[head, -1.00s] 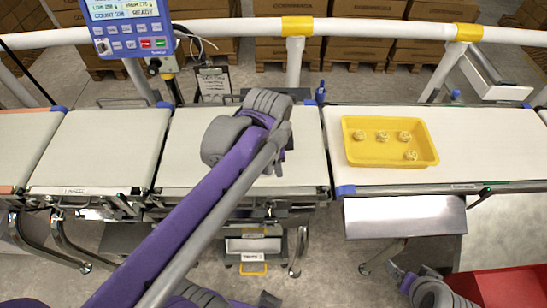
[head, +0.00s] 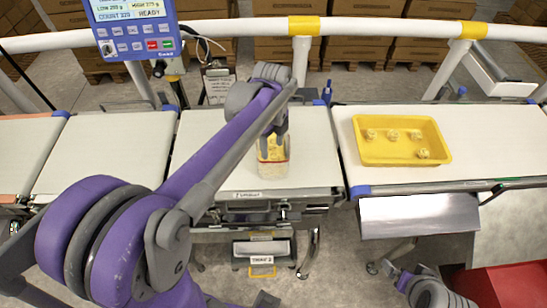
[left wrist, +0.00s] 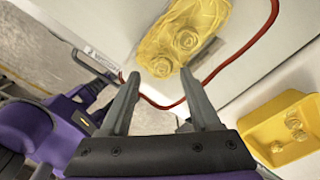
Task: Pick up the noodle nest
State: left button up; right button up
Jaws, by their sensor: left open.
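In the left wrist view, noodle nests (left wrist: 186,40) show through the pack, just beyond the fingertips. My left gripper (head: 275,138) is over the pack's far part and partly hides it; its fingers (left wrist: 160,82) are open with nothing between them. More noodle nests (head: 393,135) lie loose in a yellow tray (head: 400,160) on the right belt. My right gripper (head: 400,275) is low at the bottom right, away from the belts; its jaws are unclear.
A blue weigher display (head: 132,25) stands at the back left. A white rail (head: 390,27) runs behind the belts. A metal plate (head: 420,216) hangs in front of the right belt, and a red bin (head: 500,285) stands at the bottom right. The left belt (head: 105,155) is clear.

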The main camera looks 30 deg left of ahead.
aim_at(274, 155)
pick_arm(q)
jog(key=f, duration=0.4)
jog(key=shift+d+f, duration=0.25)
jog(key=c, duration=1)
